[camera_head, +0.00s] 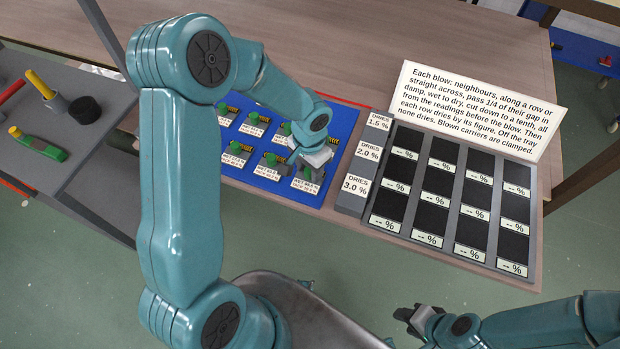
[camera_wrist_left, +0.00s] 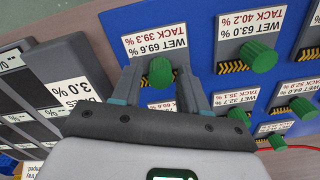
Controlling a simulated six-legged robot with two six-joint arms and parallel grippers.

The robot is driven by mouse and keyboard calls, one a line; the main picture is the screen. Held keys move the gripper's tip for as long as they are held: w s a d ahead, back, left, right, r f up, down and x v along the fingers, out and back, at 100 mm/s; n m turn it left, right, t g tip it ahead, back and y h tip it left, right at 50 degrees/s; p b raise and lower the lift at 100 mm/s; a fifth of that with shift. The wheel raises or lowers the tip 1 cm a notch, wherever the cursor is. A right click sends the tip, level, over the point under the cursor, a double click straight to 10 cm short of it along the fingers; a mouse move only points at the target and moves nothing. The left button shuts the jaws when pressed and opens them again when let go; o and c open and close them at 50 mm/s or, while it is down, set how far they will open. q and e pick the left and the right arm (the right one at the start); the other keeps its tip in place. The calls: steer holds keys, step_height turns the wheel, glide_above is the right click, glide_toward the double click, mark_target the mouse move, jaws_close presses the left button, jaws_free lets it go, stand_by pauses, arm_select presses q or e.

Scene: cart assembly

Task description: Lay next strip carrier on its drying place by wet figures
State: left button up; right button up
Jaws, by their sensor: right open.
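Several strip carriers with green knobs and wet/tack labels stand on a blue mat (camera_head: 347,117). My left gripper (camera_head: 312,164) is over the mat's near right corner. In the left wrist view its fingers (camera_wrist_left: 158,80) stand open either side of the green knob of one carrier (camera_wrist_left: 160,72), with gaps beside the knob. That carrier's label reads wet 69.6 %, tack 39.3 %; its neighbour (camera_wrist_left: 259,55) reads wet 63.0 %, tack 40.2 %. The drying tray (camera_head: 452,200) has dark places, bare, all showing "-- %". My right gripper (camera_head: 412,316) is open and empty, low in front of the table.
Row plates (camera_head: 361,165) at the tray's left read dries 1.5, 2.0 and 3.0 %, far to near. A rules sign (camera_head: 477,110) stands behind the tray. A grey side bench (camera_head: 95,118) at left holds tools. The brown table is clear behind the mat.

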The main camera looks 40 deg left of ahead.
mark_target(309, 170)
arm_select(q)
jaws_close()
steer(key=shift+r+p, duration=1.1)
steer(key=shift+r, duration=0.45)
steer(key=shift+f, duration=0.1)
